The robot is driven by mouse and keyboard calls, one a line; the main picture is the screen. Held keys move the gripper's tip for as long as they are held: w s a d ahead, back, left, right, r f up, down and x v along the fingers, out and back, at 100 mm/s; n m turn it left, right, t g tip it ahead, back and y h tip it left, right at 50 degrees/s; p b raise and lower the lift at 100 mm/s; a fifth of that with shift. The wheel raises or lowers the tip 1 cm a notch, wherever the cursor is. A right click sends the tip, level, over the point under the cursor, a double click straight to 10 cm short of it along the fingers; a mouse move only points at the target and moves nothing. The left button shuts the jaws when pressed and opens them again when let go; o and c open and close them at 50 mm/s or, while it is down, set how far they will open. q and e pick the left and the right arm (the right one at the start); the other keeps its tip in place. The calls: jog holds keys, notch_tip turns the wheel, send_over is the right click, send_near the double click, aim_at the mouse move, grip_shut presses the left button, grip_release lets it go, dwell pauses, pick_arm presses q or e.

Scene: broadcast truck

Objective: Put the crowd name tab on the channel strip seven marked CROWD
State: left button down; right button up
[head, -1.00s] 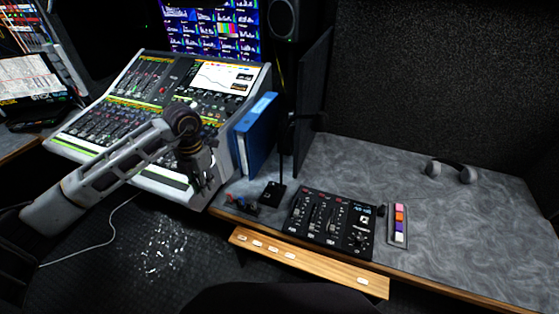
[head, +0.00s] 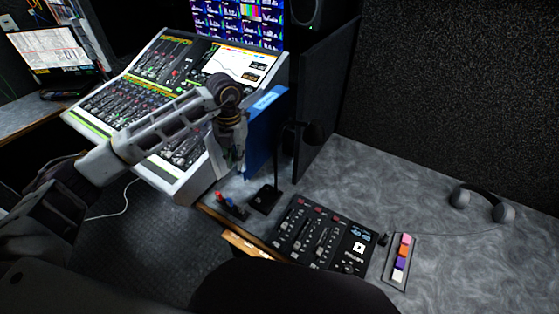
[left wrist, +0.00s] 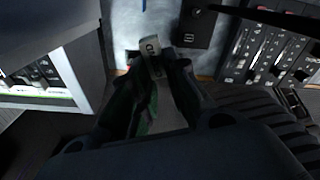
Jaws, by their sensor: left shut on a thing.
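My left gripper (head: 230,174) hangs fingers down in front of the blue binder, just right of the large mixing console (head: 165,170). It is shut on a small pale name tab (left wrist: 152,46), which shows between the fingertips (left wrist: 157,64) in the left wrist view. The tab has dark lettering, too small to read for certain, and is held clear of the desk. The console has rows of faders; I cannot make out a strip marked CROWD. A small black fader panel (head: 322,238) stands on the desk to the right. My right gripper is not in view.
The blue binder (head: 264,130) stands beside the console. A black stand (head: 266,199) and small red and blue items (head: 229,203) are near the desk edge. A wooden rail (head: 245,246) is partly hidden. Coloured tabs (head: 400,258) and headphones (head: 483,202) lie right. The right desk is mostly clear.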

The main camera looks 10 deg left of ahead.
pick_arm(q)
jog(key=shift+w+d, duration=0.2)
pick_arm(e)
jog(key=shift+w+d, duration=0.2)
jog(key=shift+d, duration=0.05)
pick_arm(q)
jog(key=shift+f, duration=0.1)
notch_tip(320, 180, down, 12)
jog(key=shift+s+r, duration=0.1)
jog(key=shift+r, duration=0.1)
jog(key=shift+f, duration=0.5)
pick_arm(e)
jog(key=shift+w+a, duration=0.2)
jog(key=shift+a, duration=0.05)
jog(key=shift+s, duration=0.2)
